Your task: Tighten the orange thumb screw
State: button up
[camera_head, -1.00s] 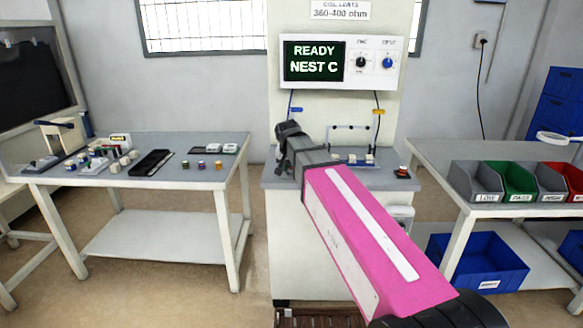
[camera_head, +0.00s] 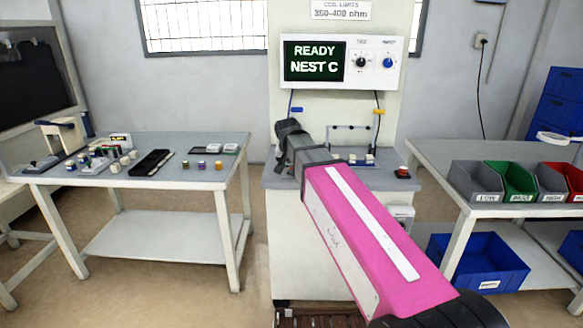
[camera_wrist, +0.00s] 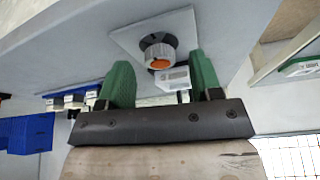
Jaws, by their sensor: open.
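The orange thumb screw (camera_wrist: 160,63) shows in the wrist view, with an orange face inside a dark, ridged, pale-rimmed collar. It stands out from a pale square plate (camera_wrist: 128,38) on a grey surface. My gripper (camera_wrist: 160,70) is open, with one green finger to the left of the screw and one to the right. A gap shows on each side, and I cannot tell how deep the fingers reach. A small white labelled block (camera_wrist: 172,78) shows just below the screw, between the fingers. In the head view my arm covers the screw, and I cannot make out the fingers.
The test station (camera_head: 340,62) reads "READY NEST C". A red button (camera_head: 402,172) stands to the right of my arm. A side table (camera_head: 130,185) with small parts is at left. Grey, green and red bins (camera_head: 515,182) stand on the right table.

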jog(key=v, duration=0.9)
jog(key=shift+s+r, duration=0.2)
jog(key=shift+r, duration=0.2)
jog(key=shift+a, duration=0.1)
